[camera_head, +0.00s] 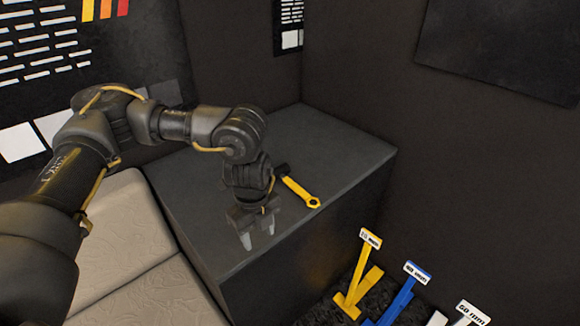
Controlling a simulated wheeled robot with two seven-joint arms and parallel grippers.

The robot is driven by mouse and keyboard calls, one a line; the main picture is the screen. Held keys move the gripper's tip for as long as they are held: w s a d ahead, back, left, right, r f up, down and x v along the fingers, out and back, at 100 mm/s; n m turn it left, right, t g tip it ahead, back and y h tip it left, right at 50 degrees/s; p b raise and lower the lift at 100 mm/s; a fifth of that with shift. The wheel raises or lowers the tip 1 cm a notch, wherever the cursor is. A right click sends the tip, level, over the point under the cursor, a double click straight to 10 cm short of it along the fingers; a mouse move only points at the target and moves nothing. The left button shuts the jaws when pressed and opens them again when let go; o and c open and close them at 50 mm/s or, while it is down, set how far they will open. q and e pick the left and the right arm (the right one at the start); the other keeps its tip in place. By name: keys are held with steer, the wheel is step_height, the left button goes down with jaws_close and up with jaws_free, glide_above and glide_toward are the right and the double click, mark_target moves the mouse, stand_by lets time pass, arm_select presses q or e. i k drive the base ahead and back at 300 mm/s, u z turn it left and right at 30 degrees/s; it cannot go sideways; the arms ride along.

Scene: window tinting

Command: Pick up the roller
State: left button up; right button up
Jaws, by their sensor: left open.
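A tool with a yellow handle (299,191) and a black head lies on top of the dark grey box (345,150); it looks like the roller. Its handle ends in a ring towards the lower right, and the black head is at the upper left, close beside my wrist in the picture. My left gripper (259,238) points down over the box top, left of and in front of the tool. Its fingers are apart with nothing between them. Whether the fingertips touch the box top is hard to tell. My right gripper is out of view.
At the lower right stand a yellow tool (358,282), a blue tool (400,297) and a white tool (468,313) with size labels in mm. A cream padded surface (125,245) adjoins the box on the left. Dark walls close off the back and right.

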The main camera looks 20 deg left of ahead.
mark_target(280, 172)
steer(key=i, duration=1.05)
